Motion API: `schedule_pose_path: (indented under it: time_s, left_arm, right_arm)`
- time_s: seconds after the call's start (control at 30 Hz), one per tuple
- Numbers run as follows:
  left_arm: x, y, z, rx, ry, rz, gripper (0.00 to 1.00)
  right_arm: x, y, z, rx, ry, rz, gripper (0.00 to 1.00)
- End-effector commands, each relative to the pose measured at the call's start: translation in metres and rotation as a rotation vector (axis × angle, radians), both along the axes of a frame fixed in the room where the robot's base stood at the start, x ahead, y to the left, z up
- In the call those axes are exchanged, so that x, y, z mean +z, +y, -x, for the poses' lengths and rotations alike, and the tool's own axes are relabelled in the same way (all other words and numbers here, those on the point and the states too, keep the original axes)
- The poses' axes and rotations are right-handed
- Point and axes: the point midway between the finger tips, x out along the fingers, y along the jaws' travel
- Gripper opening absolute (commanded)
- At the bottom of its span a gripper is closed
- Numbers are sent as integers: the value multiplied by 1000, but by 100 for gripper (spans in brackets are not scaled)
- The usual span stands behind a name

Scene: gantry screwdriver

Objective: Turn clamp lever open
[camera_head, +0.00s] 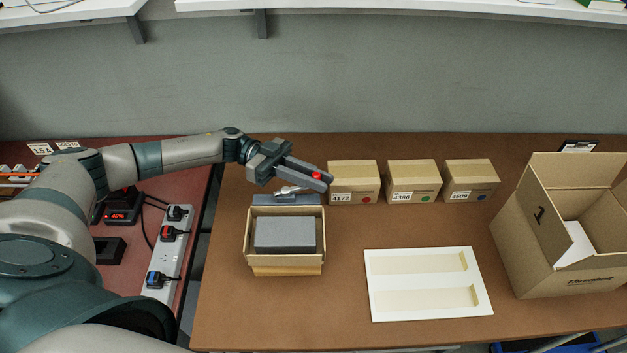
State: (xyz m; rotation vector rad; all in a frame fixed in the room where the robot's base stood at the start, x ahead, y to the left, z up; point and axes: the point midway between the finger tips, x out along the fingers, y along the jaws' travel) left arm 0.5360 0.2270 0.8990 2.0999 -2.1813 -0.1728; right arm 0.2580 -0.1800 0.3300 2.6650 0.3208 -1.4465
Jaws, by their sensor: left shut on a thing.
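A clamp stands behind an open cardboard box, with a blue-grey base (287,200) and a metal part (289,190) just above it. The clamp lever's red tip (316,175) shows at the end of my left gripper (320,180). That gripper reaches in from the left and is shut on the lever, pointing right and slightly toward the front. The fingers hide most of the lever, so its exact angle cannot be told. My right gripper is not in view.
The open box (249,240) holds a grey block (285,234). Small closed boxes stand to the right, the nearest (354,182) close to my fingertips. A white tray (384,309) lies front right; a large open carton (520,250) stands far right. A power strip (170,255) is left.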

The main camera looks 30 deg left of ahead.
Motion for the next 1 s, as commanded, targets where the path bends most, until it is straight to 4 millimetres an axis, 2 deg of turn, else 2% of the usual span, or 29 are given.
schedule_pose_path:
  time_s: [0.03, 0.17, 0.5, 0.97, 1.0]
  left_arm:
    - [-4, -3, 1, -42, -2, 1, 0]
    - [-4, -7, 7, -141, -1, 1, 0]
    - [-1, -12, 16, -284, 2, 1, 0]
    - [-1, -13, 18, -303, 3, 0, 0]
    - [-1, -13, 18, -303, 3, 0, 21]
  right_arm:
    - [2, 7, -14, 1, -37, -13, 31]
    - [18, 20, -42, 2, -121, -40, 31]
    - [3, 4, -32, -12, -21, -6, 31]
    - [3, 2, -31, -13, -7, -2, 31]
    - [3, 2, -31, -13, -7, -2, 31]
